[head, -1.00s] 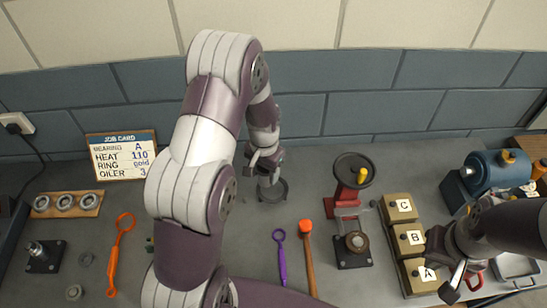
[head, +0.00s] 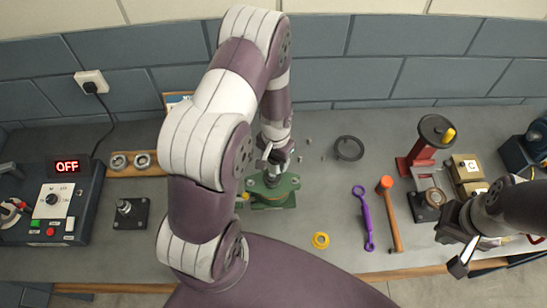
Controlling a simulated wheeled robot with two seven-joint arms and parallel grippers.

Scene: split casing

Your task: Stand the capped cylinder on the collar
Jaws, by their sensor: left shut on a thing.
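My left gripper (head: 277,160) is shut on a small dark thing that looks like the capped cylinder (head: 275,172); the fingers and wrist hide most of it. It is at the top of a green casing (head: 271,196). The collar cannot be made out clearly under the gripper, and I cannot tell whether the held thing touches the casing. My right gripper (head: 456,252) is open and empty at the front right, by the table edge.
A dark ring (head: 349,148) lies to the right of the casing. A yellow ring (head: 320,240), purple spanner (head: 364,218) and orange mallet (head: 390,213) lie in front and to the right. A red press (head: 424,150) stands beyond. My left arm hides the table's left middle.

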